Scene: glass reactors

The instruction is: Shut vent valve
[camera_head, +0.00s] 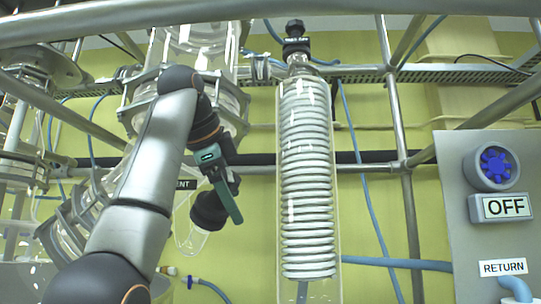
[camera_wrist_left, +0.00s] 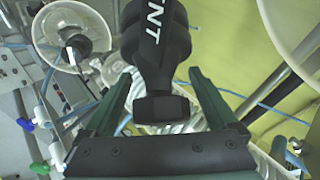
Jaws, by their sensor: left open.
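The vent valve (camera_wrist_left: 157,45) is a black knob with white "VNT" lettering and a hexagonal end, in the middle of the left wrist view. My left gripper (camera_wrist_left: 160,77) is open, with one green finger on each side of the knob and visible gaps to both. In the head view my left gripper (camera_head: 228,197) reaches down over the black knob (camera_head: 208,212), which sits above clear glass. One finger shows there; the other is hidden. A label reading "ENT" (camera_head: 186,184) is partly covered by my arm. My right gripper is not in view.
A tall coil condenser (camera_head: 307,180) with a black cap (camera_head: 295,28) stands right of the gripper. Metal frame tubes (camera_head: 403,180) and blue hoses surround it. A grey panel (camera_head: 460,240) with a blue dial (camera_head: 494,165) and an "OFF" display (camera_head: 505,207) stands far right.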

